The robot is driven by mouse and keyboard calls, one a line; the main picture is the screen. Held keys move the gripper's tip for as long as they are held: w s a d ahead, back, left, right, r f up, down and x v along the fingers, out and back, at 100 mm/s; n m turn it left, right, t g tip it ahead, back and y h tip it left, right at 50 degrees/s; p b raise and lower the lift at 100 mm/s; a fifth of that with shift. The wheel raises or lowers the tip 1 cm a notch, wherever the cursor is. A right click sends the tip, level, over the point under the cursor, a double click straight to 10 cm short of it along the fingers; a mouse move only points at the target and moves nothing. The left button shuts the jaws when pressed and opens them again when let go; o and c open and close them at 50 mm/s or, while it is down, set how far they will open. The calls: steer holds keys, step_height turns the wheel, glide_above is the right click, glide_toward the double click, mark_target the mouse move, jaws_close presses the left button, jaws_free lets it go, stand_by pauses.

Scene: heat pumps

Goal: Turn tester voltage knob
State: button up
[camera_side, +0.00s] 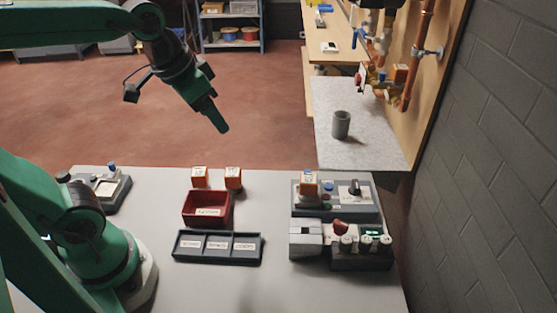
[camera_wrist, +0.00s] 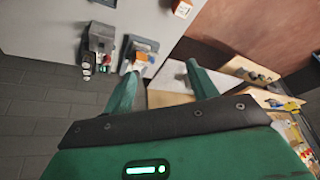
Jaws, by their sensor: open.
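My gripper (camera_side: 217,122) is raised above and behind the table, well apart from the devices. In the wrist view its two green fingers stand wide apart with nothing between them (camera_wrist: 161,70). At the right of the table stands a grey unit (camera_side: 335,209) with a black knob (camera_side: 355,188) and an orange-white block (camera_side: 309,182) on it. In front of it is a dark unit (camera_side: 362,260) with a red knob (camera_side: 340,228), a green display (camera_side: 373,231) and several pale cylinders. I cannot tell which unit is the tester. Both show small in the wrist view.
A red bin (camera_side: 206,221), two orange-white blocks (camera_side: 216,178) and a dark three-compartment tray (camera_side: 218,259) lie mid-table. A grey cup (camera_side: 341,124) stands on a shelf near copper piping (camera_side: 413,75). A brick wall bounds the right.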

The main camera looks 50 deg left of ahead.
steer(key=w+d+m+g, duration=0.1)
steer(key=w+d+m, duration=0.15)
steer(key=w, duration=0.65)
steer(key=m+g, duration=0.4)
steer(key=m, duration=0.1)
glide_above(356, 183)
step_height(356, 183, down, 15)
steer(key=shift+s+a, duration=0.1)
steer(key=shift+s, duration=0.05)
steer(key=shift+d+f, duration=0.2)
steer(key=shift+f, duration=0.1)
steer(key=shift+f, duration=0.15)
steer(key=shift+f, duration=3.75)
steer(key=c, duration=1)
